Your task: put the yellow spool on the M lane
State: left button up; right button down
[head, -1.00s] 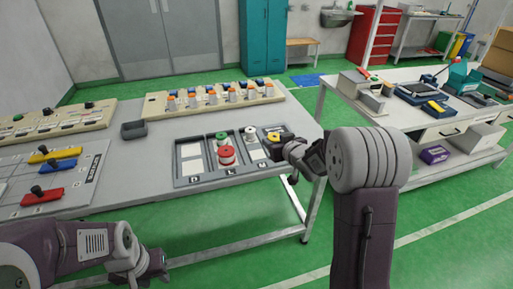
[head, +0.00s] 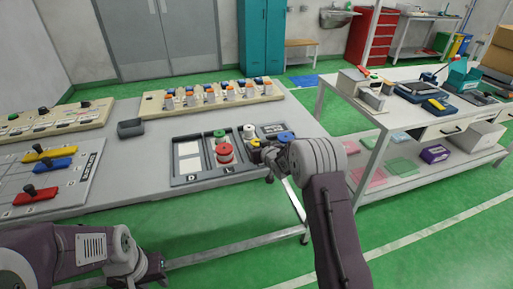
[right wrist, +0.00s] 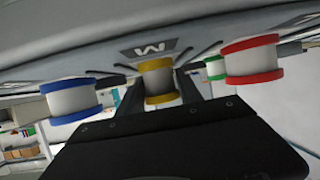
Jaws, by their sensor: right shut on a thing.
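The yellow spool (head: 255,143) is in my right gripper (head: 264,150) at the right part of the lane tray (head: 178,180). In the right wrist view the yellow spool (right wrist: 160,82) is upright between the two fingers, which are shut on it. The M label (right wrist: 150,52) of the M lane shows right beside the spool. I cannot tell whether the spool touches the tray. My left gripper (head: 155,268) is low at the left, over the floor in the picture, and its fingers are unclear.
A red spool (head: 225,154) and a green spool (head: 219,134) stand in the lane left of the yellow one. A white spool (head: 249,131) stands behind it. A blue spool (head: 286,136) stands close on the right.

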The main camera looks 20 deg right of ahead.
jog(key=c, duration=0.8)
grip_release()
jog(key=shift+f, duration=0.1)
jog(key=shift+r, duration=0.3)
jog(key=v, duration=1.2)
jog(key=shift+p, duration=0.35)
jog(key=shift+s+f, duration=0.1)
